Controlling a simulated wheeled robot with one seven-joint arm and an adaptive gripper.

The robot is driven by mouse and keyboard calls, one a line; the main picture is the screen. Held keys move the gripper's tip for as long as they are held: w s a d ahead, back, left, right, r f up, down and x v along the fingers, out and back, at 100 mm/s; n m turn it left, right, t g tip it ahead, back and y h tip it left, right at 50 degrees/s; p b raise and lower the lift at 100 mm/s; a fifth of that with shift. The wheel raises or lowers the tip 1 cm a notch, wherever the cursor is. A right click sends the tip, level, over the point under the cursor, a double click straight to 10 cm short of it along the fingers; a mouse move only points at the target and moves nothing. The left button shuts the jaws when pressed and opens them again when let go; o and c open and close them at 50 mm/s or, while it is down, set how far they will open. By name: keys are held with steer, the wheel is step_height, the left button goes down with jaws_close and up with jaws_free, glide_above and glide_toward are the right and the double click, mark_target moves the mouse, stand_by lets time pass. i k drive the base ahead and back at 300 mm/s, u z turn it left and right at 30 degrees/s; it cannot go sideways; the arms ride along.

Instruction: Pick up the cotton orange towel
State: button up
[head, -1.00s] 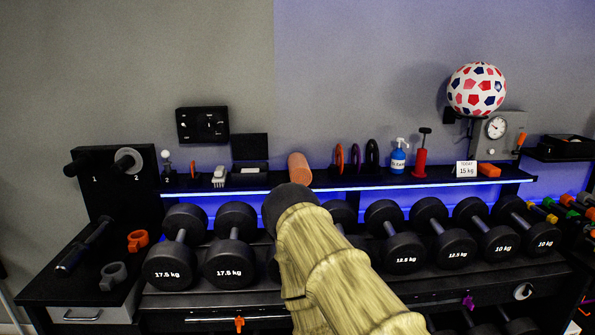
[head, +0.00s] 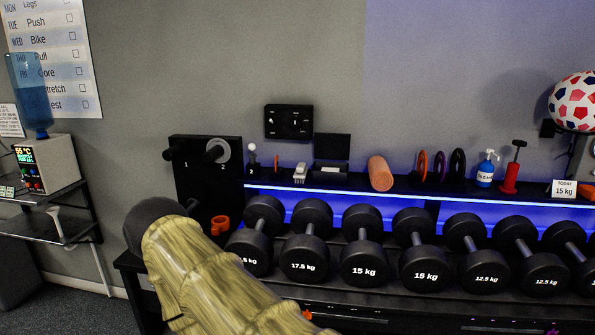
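A rolled orange bundle (head: 381,173), which looks like the towel, lies on the narrow shelf above the dumbbells, near the middle of the head view. It is a short thick roll with one rounded end facing me. Nothing covers it. My arm, in a yellowish sleeve with a dark rounded joint, reaches up from the bottom toward the left, well to the left of the roll. My gripper's fingers do not show, so I cannot see whether they are open or shut.
Several dumbbells (head: 365,262) stand in a row below the shelf (head: 345,187). Orange and dark discs (head: 439,165), a blue bottle (head: 486,168) and a red pump (head: 512,168) stand right of the roll.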

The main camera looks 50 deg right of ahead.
mark_target(381, 177)
steer(key=u, duration=0.95)
steer(key=k, duration=1.55)
steer(key=z, duration=2.2)
steer(key=i, duration=0.15)
